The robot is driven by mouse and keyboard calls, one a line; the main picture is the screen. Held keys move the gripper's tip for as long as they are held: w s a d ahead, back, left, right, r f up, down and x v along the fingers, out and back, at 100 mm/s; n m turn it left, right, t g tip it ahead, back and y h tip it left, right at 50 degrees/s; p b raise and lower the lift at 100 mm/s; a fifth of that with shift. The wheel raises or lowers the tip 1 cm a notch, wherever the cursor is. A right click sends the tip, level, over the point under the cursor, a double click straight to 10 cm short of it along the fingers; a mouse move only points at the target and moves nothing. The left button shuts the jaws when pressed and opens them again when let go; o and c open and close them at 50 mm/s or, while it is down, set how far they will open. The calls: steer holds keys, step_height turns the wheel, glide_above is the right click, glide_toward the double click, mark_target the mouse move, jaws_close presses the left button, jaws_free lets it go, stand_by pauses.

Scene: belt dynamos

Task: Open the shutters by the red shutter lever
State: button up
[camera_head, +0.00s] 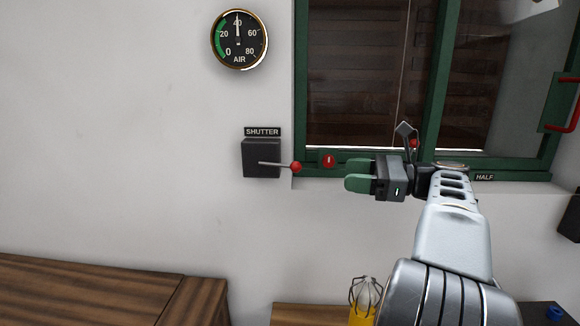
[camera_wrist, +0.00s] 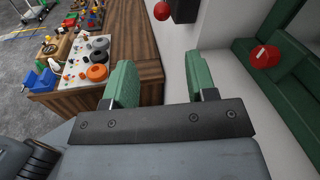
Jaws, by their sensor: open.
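The shutter lever is a thin grey rod with a red ball knob (camera_head: 296,167), sticking out to the right from a dark box (camera_head: 261,158) on the white wall under a SHUTTER label. My gripper (camera_head: 359,174) is open and empty, to the right of the knob and apart from it, in front of the green window frame. In the wrist view the red knob (camera_wrist: 162,11) shows at the top, beyond the two green fingers. The shutters (camera_head: 355,80) are dark brown slats behind the window glass and look closed.
A round red piece (camera_head: 328,161) sits on the green sill between knob and gripper. A HALF label (camera_head: 484,177) is farther right. An AIR gauge (camera_head: 239,39) hangs above. A wooden bench (camera_head: 90,290) stands below left; its top holds several small parts in the wrist view.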

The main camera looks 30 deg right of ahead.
mark_target(296, 165)
steer(key=x, duration=1.3)
steer(key=shift+w+d+r, duration=0.15)
steer(key=shift+r, duration=0.25)
steer(key=shift+c, duration=0.2)
jaws_close()
